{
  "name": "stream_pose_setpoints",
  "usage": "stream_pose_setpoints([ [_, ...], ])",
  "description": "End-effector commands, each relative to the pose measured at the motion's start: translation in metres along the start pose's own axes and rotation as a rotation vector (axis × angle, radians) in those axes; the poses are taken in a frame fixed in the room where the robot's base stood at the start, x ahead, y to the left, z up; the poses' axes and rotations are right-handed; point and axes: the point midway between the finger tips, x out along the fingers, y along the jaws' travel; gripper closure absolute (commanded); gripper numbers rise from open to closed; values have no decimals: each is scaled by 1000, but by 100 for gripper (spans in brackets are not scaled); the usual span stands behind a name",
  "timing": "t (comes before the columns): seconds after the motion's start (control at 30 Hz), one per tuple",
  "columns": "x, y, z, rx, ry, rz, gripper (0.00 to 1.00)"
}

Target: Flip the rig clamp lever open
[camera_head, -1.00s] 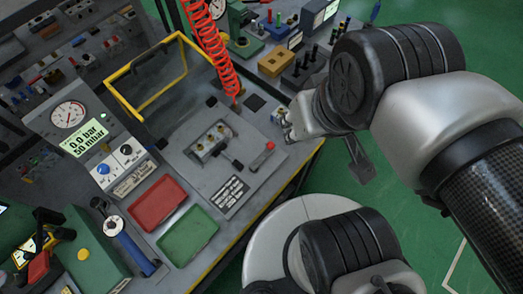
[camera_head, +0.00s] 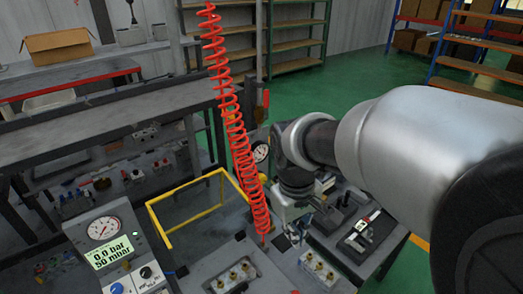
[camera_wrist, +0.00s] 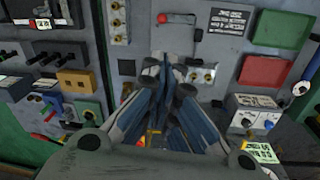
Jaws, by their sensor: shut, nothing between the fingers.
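The clamp lever (camera_wrist: 177,18), a bar with a red end, lies on the grey rig panel at the top of the wrist view. It is outside the present head view. A valve block (camera_wrist: 203,75) with brass fittings sits on the rig, and it also shows at the bottom of the head view (camera_head: 234,277). My gripper (camera_wrist: 174,64) is shut and empty in the wrist view. Its tips appear beside the valve block, apart from the lever in the picture.
A second valve block (camera_head: 319,268) stands to the right of the rig. A yellow frame (camera_head: 190,210) and a hanging red coiled hose (camera_head: 236,130) rise behind the rig. A gauge panel (camera_head: 105,245) is at left. Red (camera_wrist: 264,71) and green (camera_wrist: 284,28) trays lie beside the rig.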

Motion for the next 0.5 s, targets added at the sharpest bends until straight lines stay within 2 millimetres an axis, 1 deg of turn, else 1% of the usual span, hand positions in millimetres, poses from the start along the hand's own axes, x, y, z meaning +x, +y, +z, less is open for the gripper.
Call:
stream_pose_setpoints([
  [0.03, 14, -1, -12, -35, -34, -4, 100],
  [0.17, 47, -5, -39, -120, -101, -10, 100],
  [0.2, 59, -7, -47, -147, -122, -12, 100],
  [0.33, 98, -14, -67, -232, -188, -19, 100],
  [0.5, 144, -23, -84, -321, -257, -27, 100],
])
